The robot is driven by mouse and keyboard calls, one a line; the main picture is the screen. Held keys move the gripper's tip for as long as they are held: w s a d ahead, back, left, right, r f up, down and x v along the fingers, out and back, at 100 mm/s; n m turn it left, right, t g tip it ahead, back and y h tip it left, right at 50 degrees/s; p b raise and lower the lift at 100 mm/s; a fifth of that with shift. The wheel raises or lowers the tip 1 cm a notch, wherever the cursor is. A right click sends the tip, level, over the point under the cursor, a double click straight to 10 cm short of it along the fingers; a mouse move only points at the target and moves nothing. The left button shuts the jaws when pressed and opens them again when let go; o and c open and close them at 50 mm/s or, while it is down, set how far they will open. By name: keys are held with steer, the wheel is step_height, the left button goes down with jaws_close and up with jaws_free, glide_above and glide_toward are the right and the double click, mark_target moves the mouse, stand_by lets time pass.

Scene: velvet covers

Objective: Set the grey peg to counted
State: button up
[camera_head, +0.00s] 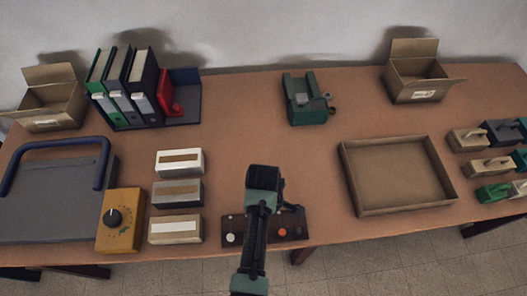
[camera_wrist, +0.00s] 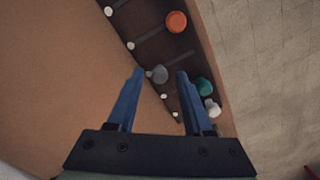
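A dark brown peg board (camera_head: 258,231) lies near the table's front edge, and it also shows in the wrist view (camera_wrist: 185,45). Its grey peg (camera_wrist: 157,75) stands at the white-marked end of its slot in the wrist view. The orange peg (camera_wrist: 176,22), teal peg (camera_wrist: 203,87) and white peg (camera_wrist: 212,107) stand toward the board's opposite edge. My gripper (camera_wrist: 160,74) is open, with one blue finger on each side of the grey peg in the picture. I cannot tell whether either finger touches it. In the head view my arm hides the grey peg.
Boxes (camera_head: 179,162) and an orange dial unit (camera_head: 121,221) stand left of the board. An open tray (camera_head: 356,183) lies to the right. A green device (camera_head: 306,101) and binders (camera_head: 144,83) stand at the back. Table between board and green device looks clear.

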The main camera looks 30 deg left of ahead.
steer(key=shift+r, duration=0.1)
step_height(320, 180, up, 13)
stand_by(0.7)
steer(key=shift+w, duration=0.1)
